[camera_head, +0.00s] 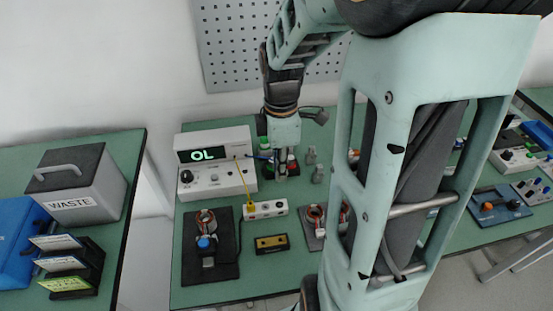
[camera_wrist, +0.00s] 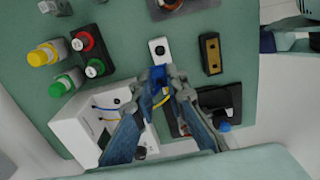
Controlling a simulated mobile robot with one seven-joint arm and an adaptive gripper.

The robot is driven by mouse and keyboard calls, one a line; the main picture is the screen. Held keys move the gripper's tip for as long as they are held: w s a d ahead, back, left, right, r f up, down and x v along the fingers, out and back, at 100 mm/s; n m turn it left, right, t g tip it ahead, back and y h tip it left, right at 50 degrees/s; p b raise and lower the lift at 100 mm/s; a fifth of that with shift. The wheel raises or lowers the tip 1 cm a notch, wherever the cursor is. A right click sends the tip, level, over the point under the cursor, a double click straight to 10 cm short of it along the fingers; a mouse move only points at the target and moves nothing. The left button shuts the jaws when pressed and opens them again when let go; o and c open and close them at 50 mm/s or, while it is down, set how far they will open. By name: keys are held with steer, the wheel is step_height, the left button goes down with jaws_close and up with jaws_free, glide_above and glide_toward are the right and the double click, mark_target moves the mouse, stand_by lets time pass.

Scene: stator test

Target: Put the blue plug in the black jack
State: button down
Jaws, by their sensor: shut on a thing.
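My gripper (camera_head: 282,172) hangs over the table just right of the white meter (camera_head: 215,165), fingers down. In the wrist view its fingertips (camera_wrist: 158,76) are shut on the blue plug (camera_wrist: 157,80), which the fingers partly hide. A blue cable (camera_head: 262,157) runs from the meter toward the gripper. The white jack block (camera_head: 266,209) lies in front of the gripper in the head view; a yellow lead (camera_head: 246,182) runs to its left end. The wrist view shows a dark round jack (camera_wrist: 160,50) on the block, beyond the fingertips. The plug looks apart from it.
A dark plate with a stator and blue knob (camera_head: 204,243) lies front left. A yellow-black block (camera_head: 271,244) lies in front of the jack block. A waste box (camera_head: 78,182) sits on the left table.

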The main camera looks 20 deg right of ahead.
steer(key=shift+f+b, duration=3.05)
steer(key=shift+f, duration=1.7)
steer(key=shift+f+b, duration=0.35)
steer(key=shift+f, duration=0.8)
steer(key=c, duration=1.8)
jaws_free()
steer(key=shift+c, duration=0.2)
step_height(320, 180, up, 12)
steer(key=shift+r, duration=0.1)
